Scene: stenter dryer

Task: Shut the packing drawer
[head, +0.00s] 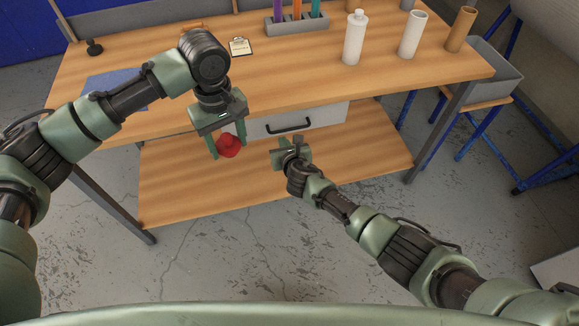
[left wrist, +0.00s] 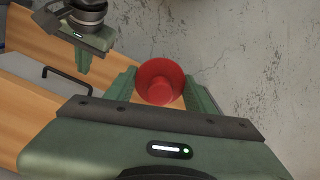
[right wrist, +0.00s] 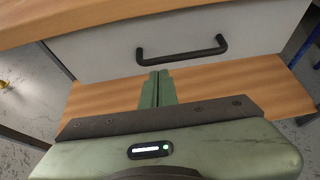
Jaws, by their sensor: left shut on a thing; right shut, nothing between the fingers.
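The packing drawer (head: 325,118) has a pale front under the tabletop's front edge. Its dark bar handle (head: 288,125) shows whole in the head view. No drawer interior or top rim shows, and the front looks close under the tabletop edge in the right wrist view (right wrist: 105,55). My right gripper (right wrist: 157,76) is shut and empty, its fingertips just below the handle (right wrist: 192,56); I cannot tell whether they touch the front. My left gripper (head: 228,150) is shut on a red flared round thing (left wrist: 160,80), left of the handle.
The wooden workbench (head: 140,55) carries a white bottle (head: 354,38), a white roll (head: 412,35), a brown tube (head: 461,30), a grey holder (head: 297,25), a label card (head: 240,46) and a blue cloth (head: 115,88). A wooden lower shelf (head: 180,190) lies beneath.

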